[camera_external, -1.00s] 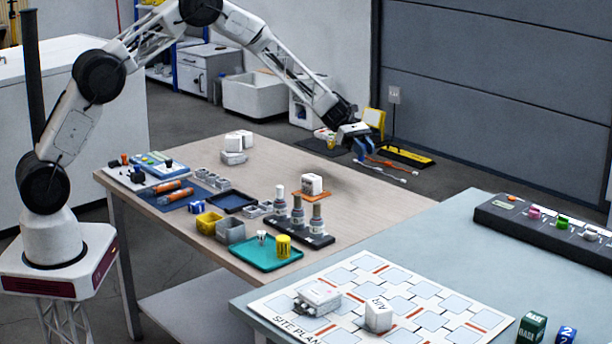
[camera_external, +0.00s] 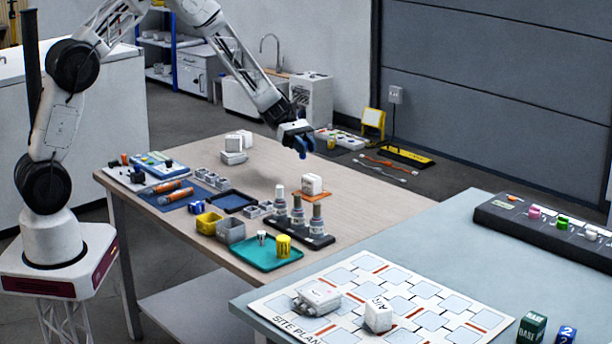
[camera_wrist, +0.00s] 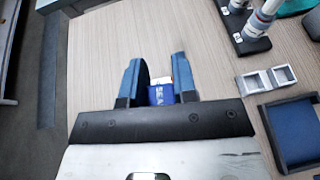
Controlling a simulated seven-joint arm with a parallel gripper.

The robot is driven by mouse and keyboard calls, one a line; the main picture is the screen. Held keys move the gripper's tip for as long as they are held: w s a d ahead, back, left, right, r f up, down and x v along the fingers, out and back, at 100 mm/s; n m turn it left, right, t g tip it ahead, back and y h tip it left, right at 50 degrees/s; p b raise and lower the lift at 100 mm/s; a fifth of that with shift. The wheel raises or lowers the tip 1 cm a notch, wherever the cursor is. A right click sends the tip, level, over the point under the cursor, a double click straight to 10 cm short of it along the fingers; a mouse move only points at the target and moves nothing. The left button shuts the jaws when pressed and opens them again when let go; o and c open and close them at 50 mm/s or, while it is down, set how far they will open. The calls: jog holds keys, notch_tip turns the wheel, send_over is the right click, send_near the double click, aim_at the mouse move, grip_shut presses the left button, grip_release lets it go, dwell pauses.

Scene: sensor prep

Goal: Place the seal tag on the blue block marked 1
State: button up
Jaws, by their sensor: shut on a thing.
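The seal tag (camera_wrist: 161,94) is a small blue piece with white "SEA" lettering, partly hidden, with a pale part above it. My gripper (camera_wrist: 158,72) is shut on it, between two blue fingers. In the external view my gripper (camera_external: 303,151) hangs above the back right of the wooden table, fingers down; the tag is too small to make out there. A small blue block with white marks (camera_external: 196,208) stands at the table's front left, but its marking cannot be read. Another blue block (camera_external: 564,335), at the bottom right edge, shows a 2.
Below my gripper, a white block (camera_external: 312,183) sits on an orange mat. A dark rack of bottles (camera_external: 304,236), a teal tray (camera_external: 252,257), a yellow bin (camera_external: 209,223) and a dark blue tray (camera_external: 232,201) crowd the front. The table's back right is clear.

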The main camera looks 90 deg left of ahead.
jog(key=s+d, duration=0.5)
jog(key=s, duration=0.5)
jog(key=s+d+y, duration=0.1)
jog(key=s+d, duration=0.4)
jog(key=s, duration=0.5)
jog(key=s+d+n+t, duration=0.1)
jog(key=s+d, duration=0.4)
jog(key=s, duration=0.6)
jog(key=shift+d, duration=0.1)
send_over(199, 205)
jog(key=shift+f, duration=2.4)
jog(key=shift+f, duration=1.8)
jog(key=shift+f, duration=0.1)
jog(key=o, duration=0.9)
